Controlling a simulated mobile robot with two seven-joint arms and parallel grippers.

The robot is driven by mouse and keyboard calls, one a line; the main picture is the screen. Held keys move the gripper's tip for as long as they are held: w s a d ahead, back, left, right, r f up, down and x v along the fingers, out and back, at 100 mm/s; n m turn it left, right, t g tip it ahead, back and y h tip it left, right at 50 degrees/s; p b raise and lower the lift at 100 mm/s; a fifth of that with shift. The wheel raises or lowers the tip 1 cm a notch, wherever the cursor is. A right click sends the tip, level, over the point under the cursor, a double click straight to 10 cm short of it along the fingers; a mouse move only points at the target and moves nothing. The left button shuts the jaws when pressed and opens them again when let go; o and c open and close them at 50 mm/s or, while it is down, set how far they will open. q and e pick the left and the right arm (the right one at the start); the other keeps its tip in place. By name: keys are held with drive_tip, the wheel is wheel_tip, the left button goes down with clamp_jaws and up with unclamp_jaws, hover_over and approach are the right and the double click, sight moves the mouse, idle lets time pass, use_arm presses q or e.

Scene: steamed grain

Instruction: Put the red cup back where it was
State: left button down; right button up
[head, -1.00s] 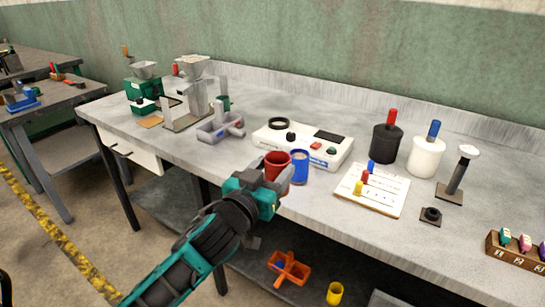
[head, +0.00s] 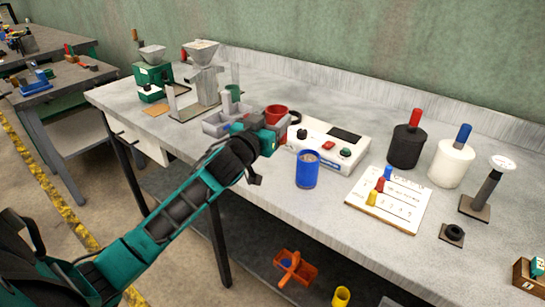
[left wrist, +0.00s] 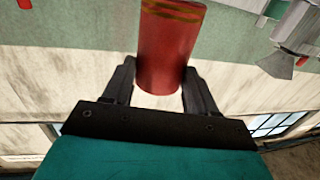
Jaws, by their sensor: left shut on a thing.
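The red cup (head: 277,113) is held by my left gripper (head: 268,133) near the left end of the white device, in front of its dark ring. In the left wrist view the red cup (left wrist: 168,50) sits between the two dark fingers (left wrist: 160,88). The cup looks raised; its exact height above the table cannot be told. The blue cup (head: 307,169) stands upright on the table to the right of the gripper, with pale grain-like stuff inside. My right gripper is not in view.
The white device (head: 325,136) stands just right of the held cup. A grey divided tray (head: 217,123) is left of it, with grinders (head: 203,75) behind. A card with coloured pegs (head: 390,205), a black canister (head: 405,147) and a white canister (head: 451,163) stand to the right.

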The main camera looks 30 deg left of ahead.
use_arm(q)
wheel_tip(320, 180, down, 9)
drive_tip(key=shift+f+b, duration=0.1)
drive_tip(key=shift+b, duration=0.9)
drive_tip(key=shift+c, duration=1.6)
unclamp_jaws()
drive_tip(key=shift+s, duration=0.1)
drive_tip(key=s+d, duration=0.1)
drive_tip(key=s, duration=1.1)
drive_tip(key=s+d+f+m+g+h, duration=0.2)
drive_tip(key=s+d+f+g, duration=0.1)
drive_tip(key=s+d+f, duration=0.3)
drive_tip(key=s+d+f+m+g+h, duration=0.1)
drive_tip(key=s+d+f+g, duration=0.3)
drive_tip(key=f, duration=1)
drive_tip(key=s+d, duration=0.3)
drive_tip(key=d, duration=0.2)
drive_tip(key=shift+s+d+m+h+p, duration=0.2)
drive_tip(key=shift+d+m+h+p, duration=0.2)
